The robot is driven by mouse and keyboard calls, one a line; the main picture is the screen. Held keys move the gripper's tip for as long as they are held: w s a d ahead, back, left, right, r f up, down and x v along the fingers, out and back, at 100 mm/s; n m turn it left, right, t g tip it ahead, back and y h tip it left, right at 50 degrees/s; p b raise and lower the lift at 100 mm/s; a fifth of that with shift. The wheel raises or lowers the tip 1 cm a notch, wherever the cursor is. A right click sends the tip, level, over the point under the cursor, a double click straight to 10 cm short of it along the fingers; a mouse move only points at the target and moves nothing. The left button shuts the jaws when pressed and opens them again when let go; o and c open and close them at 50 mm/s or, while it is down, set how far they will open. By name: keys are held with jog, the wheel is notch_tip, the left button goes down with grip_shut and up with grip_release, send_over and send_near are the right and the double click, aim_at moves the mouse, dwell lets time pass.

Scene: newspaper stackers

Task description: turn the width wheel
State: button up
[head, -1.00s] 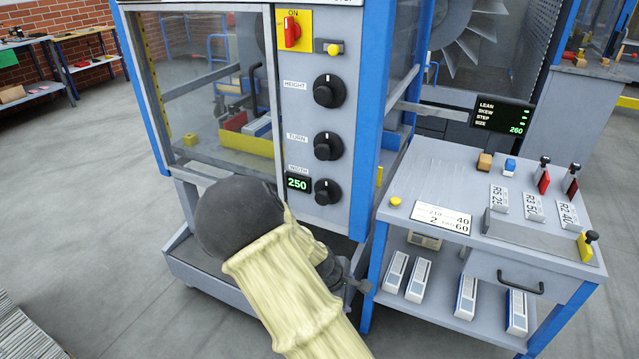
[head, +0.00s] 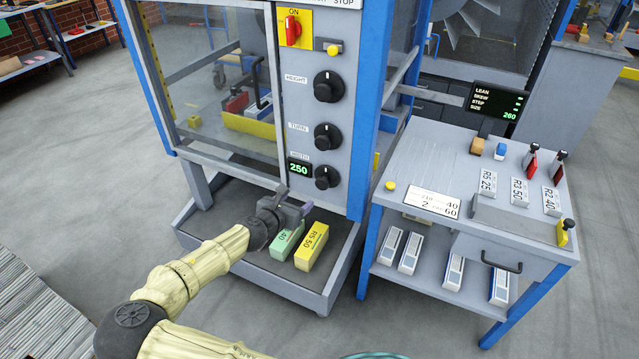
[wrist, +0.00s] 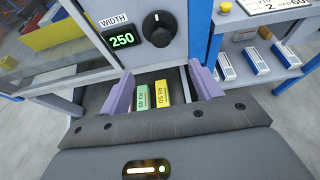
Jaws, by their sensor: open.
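The width wheel is a round black knob (head: 327,177) at the bottom of the column of knobs on the machine's grey panel. Its green display (head: 299,168) beside it reads 250. In the wrist view the knob (wrist: 158,24) shows at the top centre, right of the display (wrist: 122,40), beyond the fingertips. My gripper (head: 296,202) is below and a little left of the knob in the head view, apart from it. In the wrist view its purple fingers (wrist: 164,84) are spread with nothing gripped between them.
Green (head: 287,241) and yellow (head: 312,246) blocks lie on the machine's low tray beneath my gripper. The turn (head: 328,136) and height (head: 328,86) knobs sit above. A side table (head: 400,160) with boxes on its lower shelf stands right. A newspaper stack (head: 40,320) is at lower left.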

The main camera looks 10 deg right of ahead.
aim_at(321, 184)
jog(key=shift+w+d+f, duration=0.1)
jog(key=x, duration=1.6)
jog(key=shift+w+d+f, duration=0.2)
jog(key=shift+w+d, duration=0.05)
jog(key=shift+w+f, duration=0.1)
jog(key=shift+w, duration=0.15)
jog(key=shift+s, duration=0.15)
jog(key=shift+d, duration=0.15)
jog(key=shift+c, duration=1.1)
jog(key=c, duration=0.7)
